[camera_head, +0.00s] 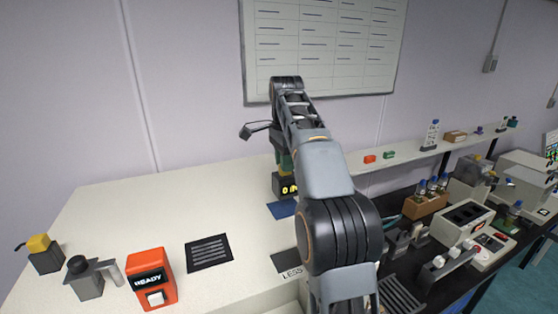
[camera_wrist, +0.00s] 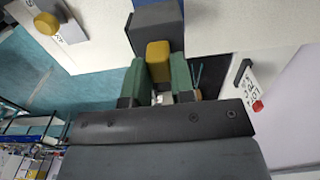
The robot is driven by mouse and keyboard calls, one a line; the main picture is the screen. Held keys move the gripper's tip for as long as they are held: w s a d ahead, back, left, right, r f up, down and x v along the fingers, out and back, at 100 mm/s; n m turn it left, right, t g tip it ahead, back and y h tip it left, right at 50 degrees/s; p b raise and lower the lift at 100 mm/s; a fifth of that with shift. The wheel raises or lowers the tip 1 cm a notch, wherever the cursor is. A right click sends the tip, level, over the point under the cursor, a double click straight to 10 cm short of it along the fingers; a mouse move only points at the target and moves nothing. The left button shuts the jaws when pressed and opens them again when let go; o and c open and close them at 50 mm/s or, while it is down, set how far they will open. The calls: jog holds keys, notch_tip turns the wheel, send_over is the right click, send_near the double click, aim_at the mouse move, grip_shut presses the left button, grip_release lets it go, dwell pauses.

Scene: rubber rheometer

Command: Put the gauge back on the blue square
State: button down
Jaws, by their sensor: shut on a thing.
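The gauge (camera_head: 287,186) is a dark block with yellow digits on its front and a yellow grip (camera_wrist: 158,52) on top. My gripper (camera_head: 285,163) is shut on that grip; in the wrist view its green fingers (camera_wrist: 158,75) press the yellow part from both sides. The gauge's dark grey body (camera_wrist: 157,22) shows beyond the fingers. The blue square (camera_head: 281,209) lies flat on the white bench, just below and in front of the gauge in the head view. Part of the square is hidden by my arm. I cannot tell whether the gauge touches the bench or hangs slightly above it.
An orange READY box (camera_head: 151,278), a grey clamp-like device (camera_head: 90,279) and a yellow-topped block (camera_head: 43,254) stand at the left. A black slotted mat (camera_head: 209,252) lies near them. A bottle rack (camera_head: 425,205) and instruments crowd the right. The bench's back left is clear.

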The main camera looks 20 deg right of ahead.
aim_at(285, 174)
jog(key=shift+s+d, duration=0.1)
jog(key=shift+f+b, duration=1.35)
jog(key=shift+f, duration=0.6)
jog(key=shift+r, duration=0.15)
jog(key=shift+p, duration=0.65)
jog(key=shift+f+b, duration=0.4)
jog(key=shift+f, duration=0.2)
jog(key=c, duration=0.9)
grip_release()
